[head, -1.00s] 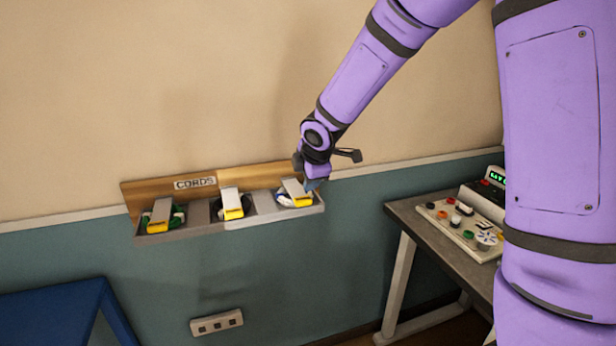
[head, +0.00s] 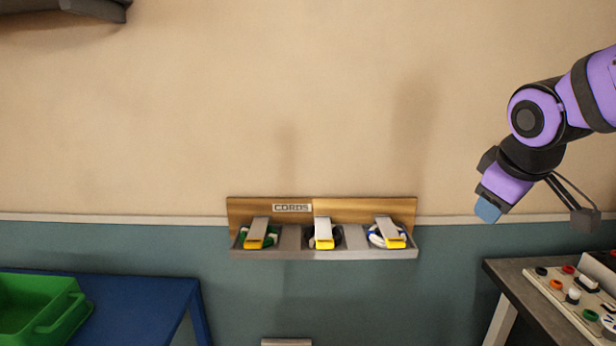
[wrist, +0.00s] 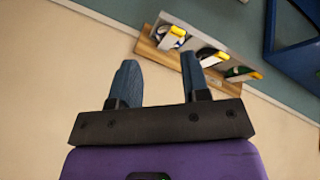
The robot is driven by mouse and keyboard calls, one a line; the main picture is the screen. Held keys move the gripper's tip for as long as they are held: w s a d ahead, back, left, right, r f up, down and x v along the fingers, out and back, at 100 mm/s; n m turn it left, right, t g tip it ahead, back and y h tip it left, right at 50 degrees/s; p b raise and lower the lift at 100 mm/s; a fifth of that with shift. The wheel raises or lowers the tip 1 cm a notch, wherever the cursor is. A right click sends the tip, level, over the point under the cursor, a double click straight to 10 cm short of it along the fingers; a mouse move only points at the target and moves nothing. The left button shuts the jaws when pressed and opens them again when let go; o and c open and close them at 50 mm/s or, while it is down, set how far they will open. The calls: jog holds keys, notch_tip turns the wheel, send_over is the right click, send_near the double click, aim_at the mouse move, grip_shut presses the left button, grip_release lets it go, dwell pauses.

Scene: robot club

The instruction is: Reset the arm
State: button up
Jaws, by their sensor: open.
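My gripper (head: 487,210) hangs at the right in the head view, in front of the wall and well to the right of the cord rack. In the wrist view my gripper (wrist: 160,82) has its two blue fingers apart with nothing between them. The cord rack (head: 350,205), a wooden board marked CORDS with a grey tray, is on the wall. It holds a green cord (head: 272,238), a dark cord (head: 337,238) and a blue and white cord (head: 375,238), each under a yellow-tipped clip. The rack (wrist: 150,50) also shows beyond the fingers in the wrist view.
A blue table (head: 150,295) with a green bin (head: 35,315) stands at lower left. A grey workbench (head: 510,280) with a button panel (head: 565,295) is at lower right, below my gripper. A dark shelf (head: 100,8) juts out at top left. The wall between is clear.

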jog(key=s+r+m+y, duration=0.1)
jog(key=s+m, duration=0.5)
jog(key=s, duration=0.9)
jog(key=shift+r+m+g, duration=0.15)
jog(key=shift+m+g, duration=0.15)
jog(key=shift+d, duration=0.1)
